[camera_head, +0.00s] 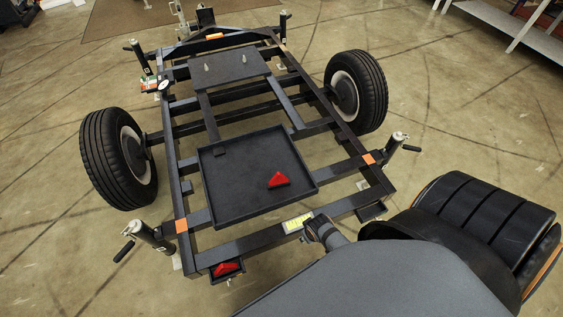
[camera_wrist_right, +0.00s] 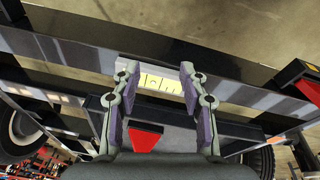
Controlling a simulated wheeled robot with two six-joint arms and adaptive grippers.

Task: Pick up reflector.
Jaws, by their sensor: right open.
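A red triangular reflector (camera_head: 278,180) lies in the shallow black tray (camera_head: 225,205) on the trailer frame. In the right wrist view the reflector (camera_wrist_right: 146,138) shows low between the fingers, beyond them and not touched as far as I can see. My right gripper (camera_wrist_right: 160,73) is open and empty, with its fingers framing a pale label on the rear beam. In the head view my right arm comes in from the bottom right and its end (camera_head: 322,230) is close to that label, largely hidden. My left gripper is not in view.
A second red reflector (camera_head: 227,269) sits in a dark housing at the frame's near left corner. The pale label (camera_head: 297,222) is on the rear beam (camera_head: 250,242). Wheels (camera_head: 112,158) and corner jacks (camera_head: 150,237) stand at the sides. Open floor surrounds the trailer.

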